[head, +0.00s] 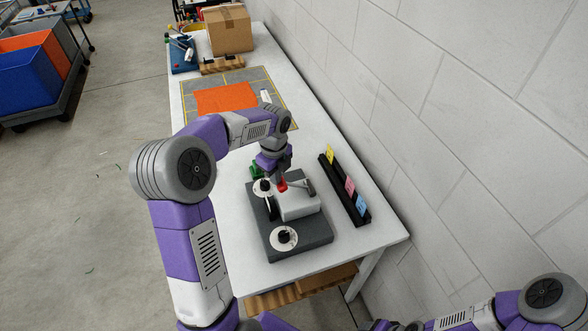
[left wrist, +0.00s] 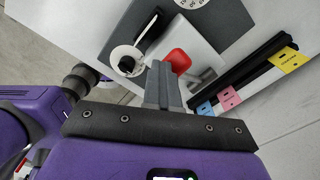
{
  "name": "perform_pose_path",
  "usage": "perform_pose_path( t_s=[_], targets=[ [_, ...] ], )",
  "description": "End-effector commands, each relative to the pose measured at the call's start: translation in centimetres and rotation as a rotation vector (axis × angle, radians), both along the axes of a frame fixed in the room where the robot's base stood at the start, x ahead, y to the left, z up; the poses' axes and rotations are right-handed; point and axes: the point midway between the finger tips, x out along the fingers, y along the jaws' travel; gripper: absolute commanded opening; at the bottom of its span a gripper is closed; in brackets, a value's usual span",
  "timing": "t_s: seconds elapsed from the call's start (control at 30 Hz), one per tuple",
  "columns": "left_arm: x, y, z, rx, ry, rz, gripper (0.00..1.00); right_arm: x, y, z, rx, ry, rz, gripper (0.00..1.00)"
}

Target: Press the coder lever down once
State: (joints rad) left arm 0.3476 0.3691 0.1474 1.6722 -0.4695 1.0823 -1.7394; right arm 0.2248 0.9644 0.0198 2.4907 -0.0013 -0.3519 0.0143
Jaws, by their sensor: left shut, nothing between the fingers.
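The coder has a dark grey base (head: 300,244) and a white box (head: 298,207) on the near end of the white table. A red lever knob (head: 283,187) shows at the box, partly hidden by my left gripper (head: 279,179). In the left wrist view, the red knob (left wrist: 179,60) is just beyond and right of the fingertips of my left gripper (left wrist: 161,68). The fingers are shut and empty, close to the knob; I cannot tell whether they touch it. My right arm shows at the lower right of the head view, but its gripper does not.
Two white dials with black knobs, one near (head: 284,237) and one far (head: 262,188), sit on the coder base. A black rack (head: 347,192) with coloured cards stands right of it. An orange mat (head: 226,99) and a cardboard box (head: 228,30) are farther back. A wall borders the right.

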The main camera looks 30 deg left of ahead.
Motion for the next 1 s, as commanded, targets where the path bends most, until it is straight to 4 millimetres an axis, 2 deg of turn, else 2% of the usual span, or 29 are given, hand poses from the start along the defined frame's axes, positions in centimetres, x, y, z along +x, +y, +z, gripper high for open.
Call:
perform_pose_path(
  t_s=[0.03, 0.33, 1.0],
  targets=[
    [0.6, -1.5, -0.5, -0.024, -0.01, -0.017, 0.0, 0.0, 0.0, -0.1, 0.0, 0.0, 0.0, 0.64],
    [0.6, -1.5, 0.2, -0.024, -0.01, -0.017, 0.0, 0.0, 0.0, 0.6, 0.0, 0.0, 0.0, 0.64],
    [0.3, -0.7, 6.5, -0.017, -0.009, -0.006, 0.0, 0.0, 0.0, 6.1, 0.0, 0.0, 0.0, 0.64]
  ],
)
